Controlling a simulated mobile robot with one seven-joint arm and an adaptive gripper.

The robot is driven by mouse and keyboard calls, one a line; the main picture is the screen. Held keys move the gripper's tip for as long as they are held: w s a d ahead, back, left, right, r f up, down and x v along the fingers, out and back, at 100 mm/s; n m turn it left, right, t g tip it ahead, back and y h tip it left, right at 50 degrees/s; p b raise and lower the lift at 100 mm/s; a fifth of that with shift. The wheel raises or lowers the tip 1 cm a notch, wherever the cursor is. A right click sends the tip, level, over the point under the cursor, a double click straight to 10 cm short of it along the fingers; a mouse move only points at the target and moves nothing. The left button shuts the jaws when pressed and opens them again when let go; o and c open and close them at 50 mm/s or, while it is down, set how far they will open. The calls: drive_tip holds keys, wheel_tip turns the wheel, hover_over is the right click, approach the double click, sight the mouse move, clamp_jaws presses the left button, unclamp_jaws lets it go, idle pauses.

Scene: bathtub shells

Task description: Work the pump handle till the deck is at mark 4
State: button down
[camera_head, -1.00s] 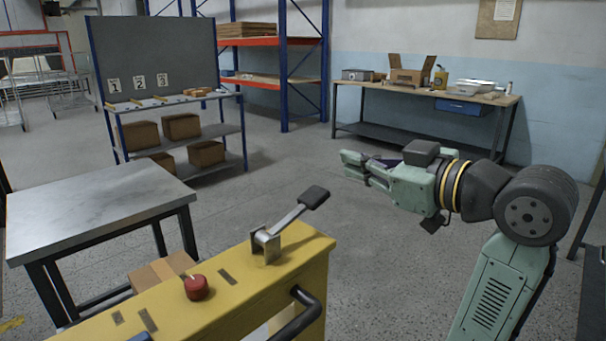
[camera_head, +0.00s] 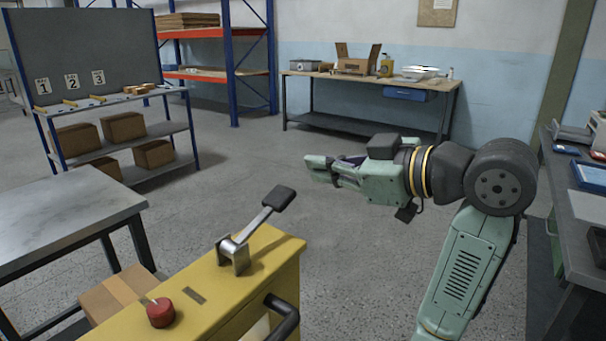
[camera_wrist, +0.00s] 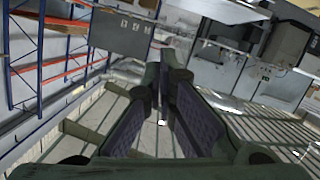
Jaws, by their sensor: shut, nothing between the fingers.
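The pump handle (camera_head: 264,212) is a grey lever with a black pad at its end. It tilts up to the right from a metal bracket on top of a yellow machine body (camera_head: 225,290). My gripper (camera_head: 312,168) is to the right of and beyond the handle, apart from it. It is shut and empty, pointing left in the head view. In the wrist view its two dark-padded fingers (camera_wrist: 160,88) come together at the tips. A red knob (camera_head: 160,312) sits on the yellow top. No deck mark 4 can be made out.
A metal table (camera_head: 60,215) stands at the left, with a cardboard box (camera_head: 115,293) near the yellow body. A shelf unit (camera_head: 150,130) with boxes and bays 1 to 3 is behind. A workbench (camera_head: 580,200) stands at the right. Open floor lies beyond the handle.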

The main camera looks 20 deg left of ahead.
drive_tip(key=p, duration=0.2)
hover_over(285, 199)
drive_tip(key=s, duration=0.1)
drive_tip(key=f, duration=0.3)
drive_tip(key=f+p, duration=0.1)
drive_tip(key=shift+w+f, duration=0.4)
drive_tip(key=shift+w+d+f, duration=0.1)
drive_tip(key=shift+f, duration=0.5)
drive_tip(key=shift+f, duration=0.1)
